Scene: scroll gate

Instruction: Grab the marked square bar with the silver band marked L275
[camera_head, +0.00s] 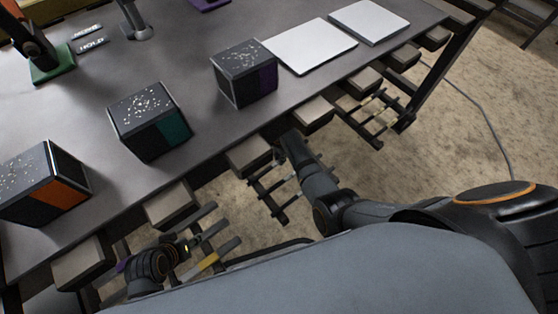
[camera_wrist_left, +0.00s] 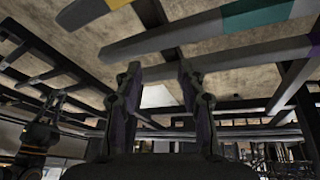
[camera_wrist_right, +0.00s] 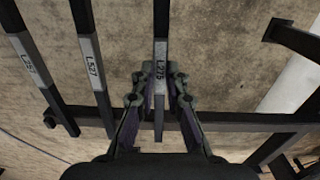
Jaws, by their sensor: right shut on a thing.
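The dark square bar with the silver band marked L275 (camera_wrist_right: 161,52) hangs down in the middle of the right wrist view. My right gripper (camera_wrist_right: 159,72) is shut on this bar at its band, one finger on each side. In the head view my right gripper (camera_head: 287,140) reaches to the table's front edge, and its fingertips are hard to make out. My left gripper (camera_wrist_left: 160,70) is open and empty in the left wrist view, below several bars. In the head view my left gripper (camera_head: 192,242) is low at the left, near banded bars.
Bars marked L527 (camera_wrist_right: 93,66) and L251 (camera_wrist_right: 33,66) stand left of the held bar. A dark rail (camera_wrist_right: 235,122) crosses behind. On the table (camera_head: 205,95) are black boxes with teal (camera_head: 150,120), purple (camera_head: 244,73) and orange (camera_head: 45,184) panels, and white plates (camera_head: 310,45).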

